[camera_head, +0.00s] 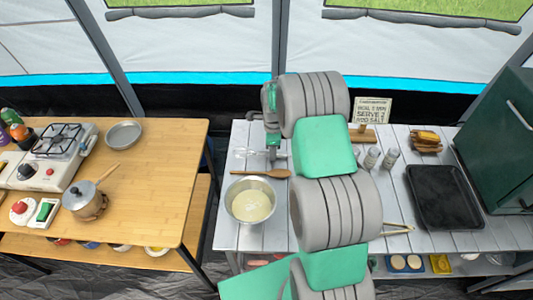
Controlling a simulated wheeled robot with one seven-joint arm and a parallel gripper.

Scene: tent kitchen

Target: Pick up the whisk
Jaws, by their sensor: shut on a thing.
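My gripper (273,154) points down over the back left of the grey slatted table, at the end of my green and grey arm. It is shut on the whisk (246,153), whose thin pale wires stick out to the left of the jaws. The fingers are small here and the whisk's handle is mostly hidden by them. I cannot tell whether the whisk touches the table or is just above it.
A wooden spoon (262,174) and a metal bowl of batter (250,203) are close in front of the gripper. Shakers (371,158), a sign (372,111) and a black tray (445,196) are to the right. A gap separates the wooden table (150,180).

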